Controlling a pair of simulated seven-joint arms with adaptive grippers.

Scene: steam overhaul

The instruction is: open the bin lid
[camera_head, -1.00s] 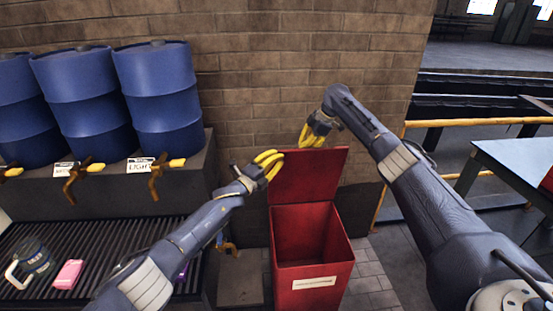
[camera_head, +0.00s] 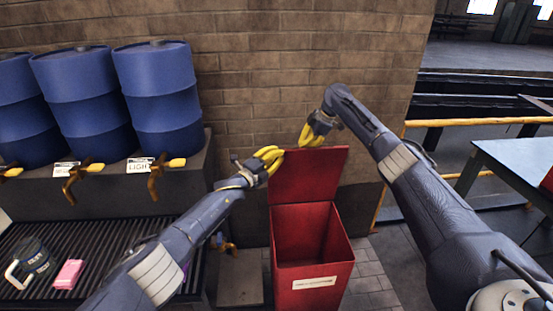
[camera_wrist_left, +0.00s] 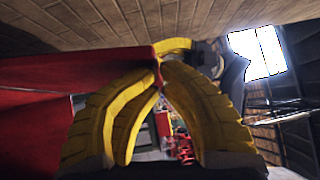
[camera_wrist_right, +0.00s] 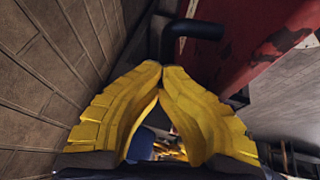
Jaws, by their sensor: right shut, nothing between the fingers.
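The red bin (camera_head: 338,257) stands on the floor against the brick wall. Its lid (camera_head: 308,175) stands raised at the back, leaving the top open and the inside showing. My left gripper (camera_head: 279,157) is at the lid's upper left corner. In the left wrist view the red lid (camera_wrist_left: 75,72) reaches to the fingertips (camera_wrist_left: 160,75), which are close together; I cannot tell whether its edge is between them. My right gripper (camera_head: 305,143) is shut and empty just above the lid's top edge. Its closed fingertips (camera_wrist_right: 160,78) show beside a red surface in the right wrist view.
Several blue barrels (camera_head: 160,95) with taps stand on a ledge to the left. Below them a slatted tray (camera_head: 110,240) holds a jug (camera_head: 33,259) and a pink block (camera_head: 68,274). A yellow rail (camera_head: 470,122) and a table (camera_head: 520,165) are on the right.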

